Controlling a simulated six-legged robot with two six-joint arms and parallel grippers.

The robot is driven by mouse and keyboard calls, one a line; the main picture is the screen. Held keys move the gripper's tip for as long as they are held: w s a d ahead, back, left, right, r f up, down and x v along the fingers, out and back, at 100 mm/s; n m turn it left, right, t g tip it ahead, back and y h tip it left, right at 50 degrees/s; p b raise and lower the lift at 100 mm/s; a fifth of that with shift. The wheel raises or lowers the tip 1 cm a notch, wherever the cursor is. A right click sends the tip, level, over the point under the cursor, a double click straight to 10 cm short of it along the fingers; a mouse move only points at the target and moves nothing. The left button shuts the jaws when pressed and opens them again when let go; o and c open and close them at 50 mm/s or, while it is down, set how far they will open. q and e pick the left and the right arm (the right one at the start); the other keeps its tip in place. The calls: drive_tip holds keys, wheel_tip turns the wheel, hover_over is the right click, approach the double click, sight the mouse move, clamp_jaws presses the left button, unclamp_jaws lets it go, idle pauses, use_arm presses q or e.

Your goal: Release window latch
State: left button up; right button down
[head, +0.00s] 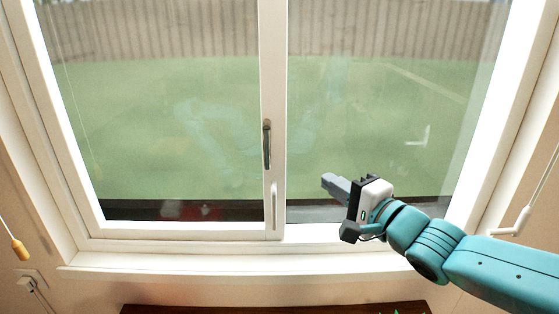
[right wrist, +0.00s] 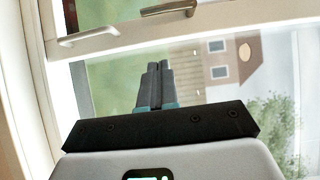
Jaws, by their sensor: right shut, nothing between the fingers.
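The window (head: 272,60) has two panes and a white middle stile. A dark latch lever (head: 267,145) stands upright on that stile, and a pale pull handle (head: 274,205) sits below it. In the right wrist view, the dark lever (right wrist: 168,9) and pale handle (right wrist: 90,36) show on the stile along the top. My right gripper (head: 326,179) is shut and empty in front of the right pane, right of and a little lower than the dark lever, apart from it. Its closed fingers (right wrist: 155,78) point toward the stile. My left gripper is not in view.
A white sill (head: 240,262) runs below the window. A dark wooden top (head: 270,309) lies at the bottom edge. A cord with an orange pull (head: 18,249) hangs at the left, and a white wand (head: 517,222) at the right. The space before the left pane is clear.

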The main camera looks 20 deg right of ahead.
drive_tip(key=p, duration=0.2)
approach(267, 142)
drive_tip(key=w+d+f, duration=0.3)
drive_tip(key=w+f, duration=0.1)
drive_tip(key=w+a, duration=0.3)
drive_tip(key=shift+a, duration=0.2)
drive_tip(key=shift+s, duration=0.1)
